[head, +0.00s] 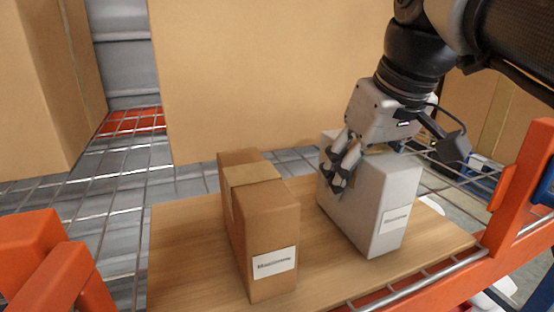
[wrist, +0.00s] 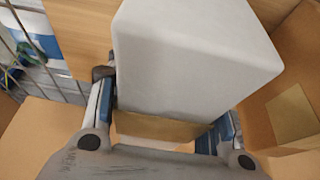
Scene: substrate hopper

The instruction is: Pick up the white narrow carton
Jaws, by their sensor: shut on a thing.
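The white narrow carton (head: 390,205) stands upright on the right part of a wooden board (head: 185,255), with a printed label low on its front end. I cannot tell whether its base touches the board. My gripper (head: 345,168) comes down from above and is shut on the carton's upper part. One finger shows on its left side; the other is hidden behind the carton. In the wrist view the white carton (wrist: 190,55) sits between the two fingers of my gripper (wrist: 165,98), one on each side.
A brown narrow carton (head: 262,230) with a label stands to the left, with a gap between it and the white one. Large cardboard boxes (head: 270,75) rise behind. Wire mesh decking (head: 75,215) and orange rack beams (head: 525,195) surround the board.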

